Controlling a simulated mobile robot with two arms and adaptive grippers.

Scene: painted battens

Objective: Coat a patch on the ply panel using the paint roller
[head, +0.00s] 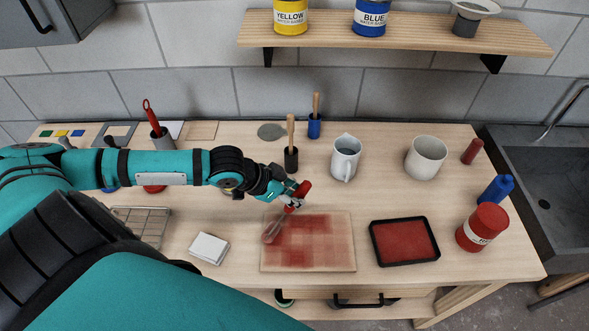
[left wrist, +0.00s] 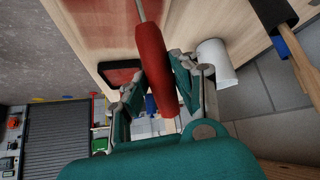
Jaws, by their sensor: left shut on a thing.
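The ply panel (head: 335,258) lies flat on the bench, with uneven red blocks of paint over much of it and paler wood at its edges. My left gripper (head: 297,194) is shut on the red handle of the paint roller (head: 272,233). The roller's head is low over the panel's left part; I cannot tell whether it touches. In the left wrist view the red handle (left wrist: 155,70) runs between the fingers and the panel (left wrist: 90,25) is beyond. The black paint tray (head: 436,250), with red paint, is right of the panel. My right gripper is not in view.
A white jug (head: 345,160), a dark pot (head: 291,160) with a wooden-handled tool, and a white pot (head: 426,158) stand behind the panel. A red can (head: 482,228) stands far right. A white folded cloth (head: 208,248) and wire rack (head: 145,222) lie left.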

